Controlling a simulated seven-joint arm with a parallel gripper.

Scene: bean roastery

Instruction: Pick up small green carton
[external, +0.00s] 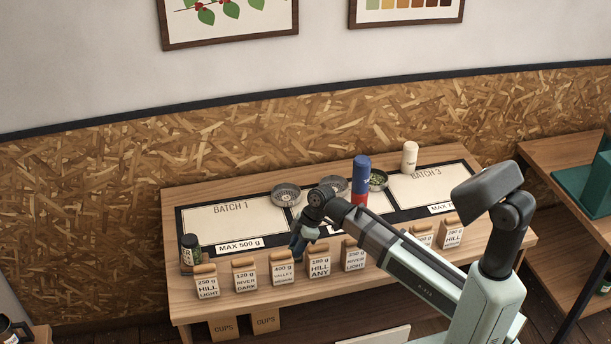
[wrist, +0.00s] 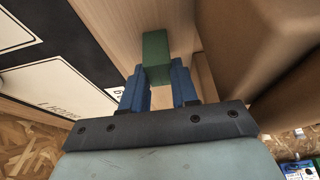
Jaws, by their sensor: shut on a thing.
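The small green carton (wrist: 155,48) shows in the wrist view between and just beyond the tips of my blue gripper fingers (wrist: 158,84). My gripper is shut on it. Wood of the table top shows around the carton; I cannot tell whether it touches the table. In the external view my gripper (external: 298,243) is low over the table, behind the front row of bags and near the label between the batch sheets. The carton cannot be made out there.
Several labelled bags (external: 282,272) line the table's front edge; a brown one (wrist: 275,60) is close on the right in the wrist view. A dark jar (external: 190,251), round tins (external: 286,195), a blue-and-red cylinder (external: 361,180) and a cream bottle (external: 410,156) also stand here.

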